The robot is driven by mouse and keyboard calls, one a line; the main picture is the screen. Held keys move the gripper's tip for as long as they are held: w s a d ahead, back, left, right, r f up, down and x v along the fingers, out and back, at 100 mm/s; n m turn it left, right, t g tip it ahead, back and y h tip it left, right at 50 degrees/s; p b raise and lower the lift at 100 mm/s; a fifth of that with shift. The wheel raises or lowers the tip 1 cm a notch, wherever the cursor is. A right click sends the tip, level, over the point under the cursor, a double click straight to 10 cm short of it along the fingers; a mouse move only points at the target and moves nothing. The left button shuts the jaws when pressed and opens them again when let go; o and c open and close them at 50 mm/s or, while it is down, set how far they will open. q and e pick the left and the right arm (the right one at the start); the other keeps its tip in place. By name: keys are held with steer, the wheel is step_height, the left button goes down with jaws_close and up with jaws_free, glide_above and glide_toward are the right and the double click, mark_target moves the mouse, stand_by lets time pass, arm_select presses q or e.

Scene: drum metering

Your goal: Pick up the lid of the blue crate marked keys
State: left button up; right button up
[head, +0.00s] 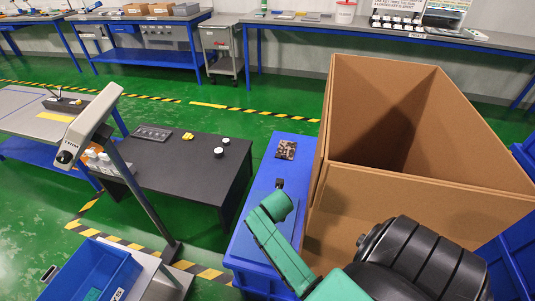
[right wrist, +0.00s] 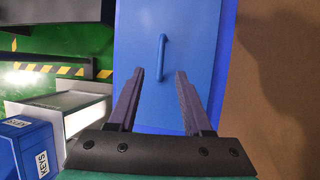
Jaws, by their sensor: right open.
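A flat blue lid (right wrist: 140,30) with a raised bar handle (right wrist: 163,57) lies on a darker blue surface in the right wrist view. It shows partly in the head view (head: 262,200), beside the cardboard box. My right gripper (right wrist: 166,78) is open and empty. Its fingers stand apart, with the handle showing between and beyond their tips; I cannot tell the height gap. A blue crate marked KEYS (right wrist: 30,150) shows at the lower left of the right wrist view. My left gripper is out of view.
A tall open cardboard box (head: 430,190) stands close on the right of the lid. A patterned item (head: 286,150) lies on the blue surface behind it. A black table (head: 180,175) stands to the left. An open blue crate (head: 95,275) is at the lower left.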

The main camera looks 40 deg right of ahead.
steer(key=x, duration=0.3)
steer(key=shift+a+f+b, duration=0.1)
steer(key=shift+f+b, duration=0.05)
steer(key=shift+b, duration=0.15)
steer(key=b+x, duration=0.1)
steer(key=x, duration=0.4)
steer(key=shift+f, duration=0.35)
steer(key=shift+d, duration=0.25)
jaws_close()
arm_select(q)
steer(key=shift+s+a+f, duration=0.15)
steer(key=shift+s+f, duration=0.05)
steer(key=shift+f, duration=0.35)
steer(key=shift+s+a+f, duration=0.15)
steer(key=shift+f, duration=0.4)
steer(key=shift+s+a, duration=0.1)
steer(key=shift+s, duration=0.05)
arm_select(e)
steer(key=shift+r, duration=0.1)
